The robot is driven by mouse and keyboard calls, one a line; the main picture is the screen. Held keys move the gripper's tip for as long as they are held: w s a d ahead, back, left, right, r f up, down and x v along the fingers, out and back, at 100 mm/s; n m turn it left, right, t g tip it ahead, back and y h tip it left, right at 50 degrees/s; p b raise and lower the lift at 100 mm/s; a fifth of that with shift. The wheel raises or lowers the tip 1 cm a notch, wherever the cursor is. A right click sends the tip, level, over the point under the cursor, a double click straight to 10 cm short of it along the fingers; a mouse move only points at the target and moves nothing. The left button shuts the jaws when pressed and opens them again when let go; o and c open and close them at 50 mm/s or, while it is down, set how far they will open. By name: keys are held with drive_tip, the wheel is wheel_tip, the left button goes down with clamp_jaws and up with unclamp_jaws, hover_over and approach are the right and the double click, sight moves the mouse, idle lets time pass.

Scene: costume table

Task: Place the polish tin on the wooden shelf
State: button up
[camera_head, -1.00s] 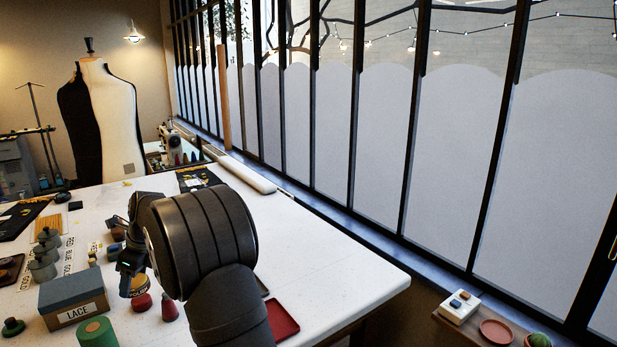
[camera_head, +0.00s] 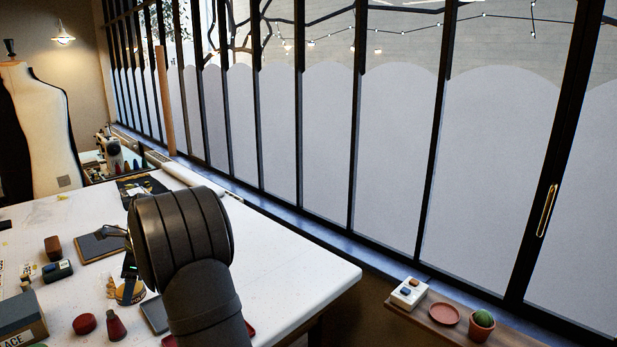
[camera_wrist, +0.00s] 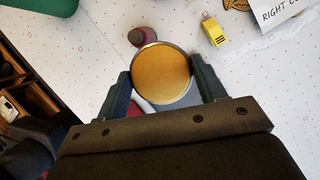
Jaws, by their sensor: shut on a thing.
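The polish tin (camera_wrist: 161,73) is round with a gold-yellow lid and a metal rim. My gripper (camera_wrist: 163,82) is shut on its sides, one finger on each side, in the wrist view. In the head view the tin (camera_head: 130,293) shows beside my dark wrist, over the white table; how high it is above the top I cannot tell. The wooden shelf (camera_head: 470,335) is at the lower right, below the window, apart from the table.
On the shelf stand a white block with buttons (camera_head: 409,292), a red dish (camera_head: 444,314) and a potted cactus (camera_head: 482,324). The table (camera_head: 300,270) is bare at its right side. A red round thing (camera_head: 84,323) and a dark red bottle (camera_head: 115,326) stand near the tin.

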drive_tip(key=s+a+r+m+t, duration=0.15)
drive_tip(key=s+a+m, duration=0.25)
drive_tip(key=s+a, duration=1.1)
drive_tip(key=w+d+f+n+g, duration=0.1)
drive_tip(key=w+d+f+n, duration=0.1)
drive_tip(key=w+d, duration=0.6)
drive_tip(key=w+d+f+n+g, duration=0.1)
drive_tip(key=w+d+n, duration=0.3)
drive_tip(key=d, duration=1.3)
drive_tip(key=w+d+f+n+g+h, duration=0.1)
drive_tip(key=w+d+f+n, duration=0.2)
drive_tip(key=w+d, duration=0.9)
drive_tip(key=shift+d+f+n, duration=0.1)
drive_tip(key=shift+d+n, duration=0.1)
drive_tip(key=shift+n, duration=0.1)
drive_tip(key=d+n, duration=0.1)
drive_tip(key=d, duration=0.3)
drive_tip(key=d+f+n, duration=0.1)
drive_tip(key=d, duration=0.3)
drive_tip(key=d+f+n+g+h, duration=0.1)
drive_tip(key=d, duration=0.4)
drive_tip(key=shift+w, duration=0.35)
